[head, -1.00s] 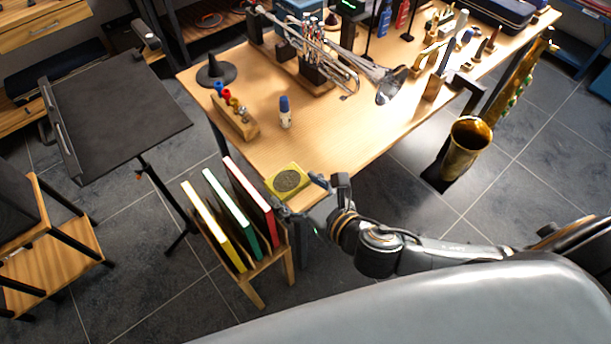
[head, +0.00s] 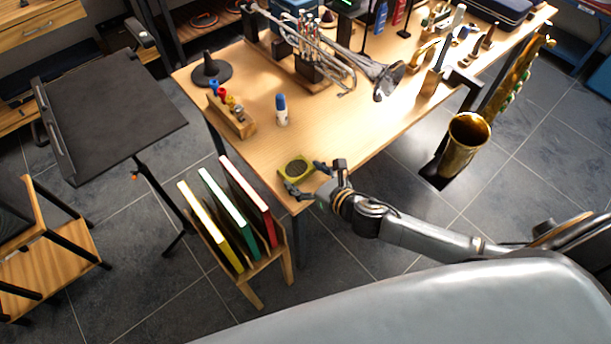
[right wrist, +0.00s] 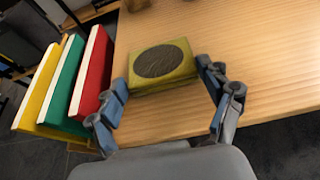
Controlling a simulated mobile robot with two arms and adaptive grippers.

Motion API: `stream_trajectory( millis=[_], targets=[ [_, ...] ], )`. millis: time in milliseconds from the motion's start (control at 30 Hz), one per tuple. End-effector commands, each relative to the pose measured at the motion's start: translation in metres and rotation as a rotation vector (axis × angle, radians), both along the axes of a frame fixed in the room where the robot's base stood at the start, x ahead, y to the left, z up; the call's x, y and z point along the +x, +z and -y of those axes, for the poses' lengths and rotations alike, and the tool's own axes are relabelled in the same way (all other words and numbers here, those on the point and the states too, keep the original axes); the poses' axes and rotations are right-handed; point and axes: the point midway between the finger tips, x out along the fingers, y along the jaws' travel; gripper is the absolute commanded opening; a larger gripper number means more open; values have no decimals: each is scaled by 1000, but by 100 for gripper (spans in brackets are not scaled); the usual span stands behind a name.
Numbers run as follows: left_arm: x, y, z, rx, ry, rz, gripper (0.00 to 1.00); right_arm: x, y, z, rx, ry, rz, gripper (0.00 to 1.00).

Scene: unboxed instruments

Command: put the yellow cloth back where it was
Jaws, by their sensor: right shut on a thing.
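The yellow cloth (head: 284,174) looks like a flat, folded square with a dark round patch on top. It is at the table's near left corner, and in the right wrist view (right wrist: 187,73) it lies between my two fingers. My right gripper (head: 309,176) reaches in from the right and is shut on the cloth, with a finger at either side. The cloth is on or just above the wooden tabletop (head: 345,130); I cannot tell whether it touches. My left gripper is out of view.
A rack with yellow, green and red books (head: 261,206) stands beside the table corner. A small blue-capped bottle (head: 281,112), a wooden block with coloured pieces (head: 232,117) and a trumpet (head: 330,65) stand farther back. A saxophone (head: 466,145) is at the right. The tabletop around the cloth is clear.

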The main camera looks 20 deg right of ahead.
Motion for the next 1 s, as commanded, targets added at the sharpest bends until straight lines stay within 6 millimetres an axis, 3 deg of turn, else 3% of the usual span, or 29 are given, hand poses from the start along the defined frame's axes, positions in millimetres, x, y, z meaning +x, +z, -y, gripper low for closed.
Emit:
stream_trajectory(
  millis=[267, 300, 400, 833, 1000],
  targets=[
    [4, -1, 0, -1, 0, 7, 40, 0, -2, 0, 0, 0, 0, 54],
    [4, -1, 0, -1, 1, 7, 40, 0, -3, 0, 0, 0, 0, 81],
    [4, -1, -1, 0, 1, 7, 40, 0, -2, 0, 1, 0, 0, 100],
    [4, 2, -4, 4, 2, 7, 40, -1, 2, 0, 0, 0, 0, 100],
    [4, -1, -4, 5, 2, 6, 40, -22, 8, 8, -2, 1, -3, 100]
  ],
)
